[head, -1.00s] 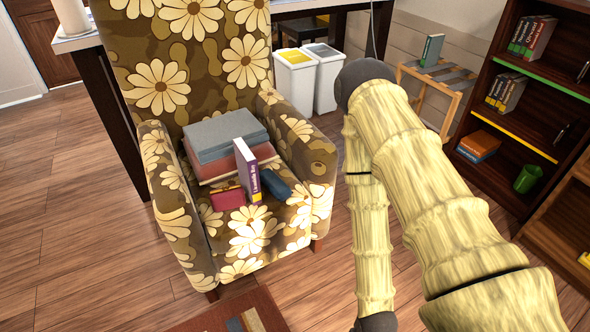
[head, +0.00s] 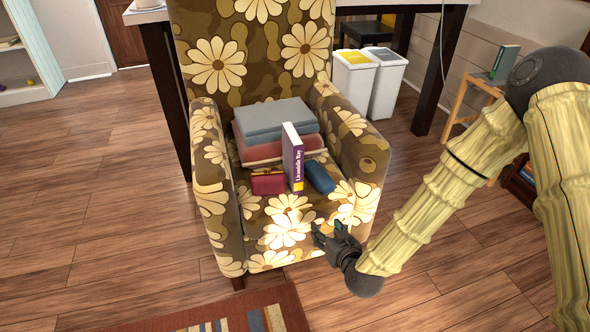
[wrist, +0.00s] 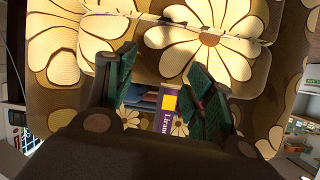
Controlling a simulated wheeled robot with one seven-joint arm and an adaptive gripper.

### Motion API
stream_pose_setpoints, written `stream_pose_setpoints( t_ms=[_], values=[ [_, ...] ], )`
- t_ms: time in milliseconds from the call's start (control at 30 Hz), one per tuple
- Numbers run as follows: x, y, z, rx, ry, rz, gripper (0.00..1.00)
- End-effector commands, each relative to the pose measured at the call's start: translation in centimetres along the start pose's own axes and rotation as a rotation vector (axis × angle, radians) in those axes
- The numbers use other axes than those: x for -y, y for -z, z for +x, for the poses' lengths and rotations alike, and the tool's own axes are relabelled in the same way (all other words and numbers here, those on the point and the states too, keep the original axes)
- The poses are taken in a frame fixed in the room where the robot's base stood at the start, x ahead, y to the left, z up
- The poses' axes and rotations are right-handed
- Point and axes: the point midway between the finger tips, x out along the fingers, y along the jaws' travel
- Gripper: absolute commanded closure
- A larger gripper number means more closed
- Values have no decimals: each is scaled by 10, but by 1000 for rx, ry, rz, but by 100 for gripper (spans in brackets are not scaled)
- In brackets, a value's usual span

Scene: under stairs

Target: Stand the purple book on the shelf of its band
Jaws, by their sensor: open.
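The purple book (head: 292,160) stands upright on the seat of a flowered armchair (head: 215,185), its spine facing me with a yellow patch near the bottom. In the wrist view its purple spine (wrist: 166,122) shows between the fingers. My gripper (head: 333,238) is open and empty at the front right of the seat, apart from the book. In the wrist view my gripper's two dark green fingers (wrist: 163,75) are spread. The shelf with coloured bands is not clearly in view now.
Large grey (head: 272,118) and reddish (head: 270,150) books lie stacked behind the purple book. A red box-like item (head: 268,182) sits to its left and a blue case (head: 320,176) to its right, both close. Chair arms flank the seat. Two bins (head: 355,75) stand behind.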

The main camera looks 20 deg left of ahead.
Motion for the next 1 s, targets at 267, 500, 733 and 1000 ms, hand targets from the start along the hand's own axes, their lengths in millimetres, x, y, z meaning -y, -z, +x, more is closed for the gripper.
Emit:
stream_pose_setpoints(
  t_ms=[267, 500, 733, 1000],
  values=[
    [48, 131, 41, -369, 26, -103, 46],
    [56, 159, 58, -426, 24, -117, 46],
    [57, 171, 85, -424, 25, -116, 46],
    [58, 178, 100, -422, 24, -116, 46]
  ],
)
